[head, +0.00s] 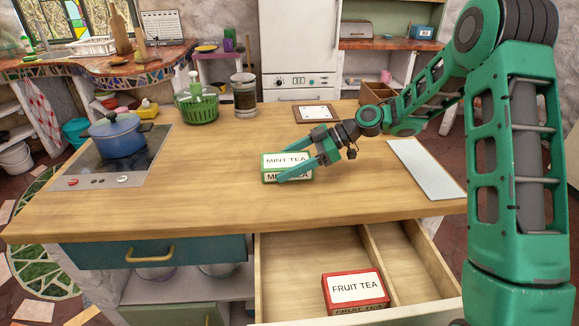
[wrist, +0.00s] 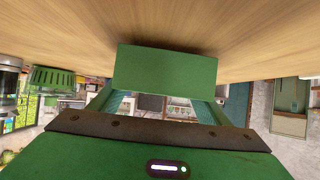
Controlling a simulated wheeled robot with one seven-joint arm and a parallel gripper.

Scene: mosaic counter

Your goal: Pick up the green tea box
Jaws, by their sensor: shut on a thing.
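The green tea box (head: 285,161), labelled MINT TEA, is at the middle of the wooden counter in the head view. My gripper (head: 285,166) reaches it from the right, with its fingers along the sides of the box. In the wrist view, the plain green side of the box (wrist: 165,72) sits between the fingers, close to the wooden surface. The gripper is shut on the box. I cannot tell whether the box touches the counter or is slightly above it.
A red FRUIT TEA box (head: 355,289) lies in the open drawer (head: 290,262) below the counter. A blue pot (head: 117,138) stands on the hob at left. A green basket (head: 199,108) and a jar (head: 244,96) stand at the back. A pale board (head: 425,169) lies at right.

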